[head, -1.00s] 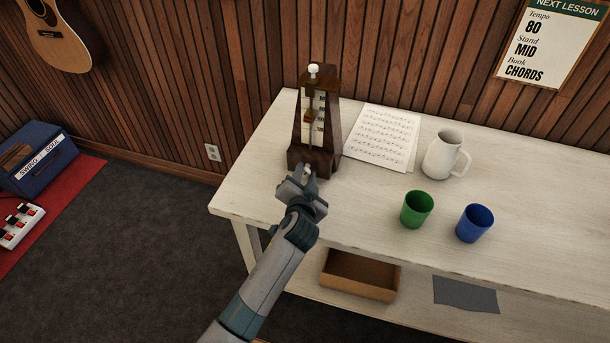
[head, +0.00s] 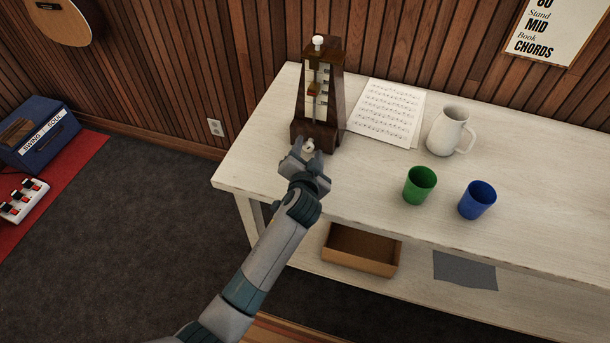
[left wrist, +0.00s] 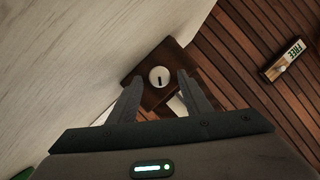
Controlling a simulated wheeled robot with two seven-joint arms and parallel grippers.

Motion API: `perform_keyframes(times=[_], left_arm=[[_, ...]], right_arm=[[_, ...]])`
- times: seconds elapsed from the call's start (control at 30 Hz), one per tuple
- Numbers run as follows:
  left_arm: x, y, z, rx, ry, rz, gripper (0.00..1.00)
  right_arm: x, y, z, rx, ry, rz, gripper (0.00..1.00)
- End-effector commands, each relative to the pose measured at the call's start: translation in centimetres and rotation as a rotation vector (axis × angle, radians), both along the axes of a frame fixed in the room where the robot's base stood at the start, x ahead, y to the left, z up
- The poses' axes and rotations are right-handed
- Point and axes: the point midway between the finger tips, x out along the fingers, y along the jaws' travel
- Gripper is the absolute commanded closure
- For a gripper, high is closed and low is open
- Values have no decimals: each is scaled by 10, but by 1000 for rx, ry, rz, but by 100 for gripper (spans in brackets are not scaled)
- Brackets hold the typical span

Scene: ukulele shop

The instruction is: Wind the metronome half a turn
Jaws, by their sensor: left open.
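The metronome (head: 318,98) is a dark wooden pyramid standing upright near the left end of the white table. It has a pale scale, a pendulum with a brown weight, and a white knob on top. A round white winding key (head: 309,146) with a dark slot shows low on its front; in the left wrist view the key (left wrist: 160,77) faces me. My left gripper (head: 309,154) is open just in front of the key. In the left wrist view the fingers (left wrist: 158,92) stand apart on either side of it, with a gap to each. My right gripper is not in view.
Sheet music (head: 388,112), a white pitcher (head: 449,131), a green cup (head: 419,185) and a blue cup (head: 477,200) stand to the right on the table (head: 540,185). A brown open box (head: 361,251) sits on the lower shelf. The wooden wall is behind.

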Motion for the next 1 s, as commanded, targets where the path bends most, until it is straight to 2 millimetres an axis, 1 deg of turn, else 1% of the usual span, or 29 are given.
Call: perform_keyframes(times=[0.17, 0.27, 0.53, 0.67, 0.8, 0.9, 1.0], left_arm=[[-19, 2, 4, -2, 1, 0, 55], [-34, 2, 9, -3, 1, -1, 55], [-82, 6, 24, -3, 1, -1, 55], [-106, 8, 32, -3, 1, -1, 55], [-130, 10, 40, -2, 1, -1, 55], [-142, 10, 45, -3, 1, -1, 55], [-151, 11, 48, -1, 2, -1, 55]], right_arm=[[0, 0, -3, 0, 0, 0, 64], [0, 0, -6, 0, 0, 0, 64], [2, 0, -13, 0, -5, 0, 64], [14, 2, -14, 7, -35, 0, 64], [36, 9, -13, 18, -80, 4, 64], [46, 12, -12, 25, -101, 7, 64], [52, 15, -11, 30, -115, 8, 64]])
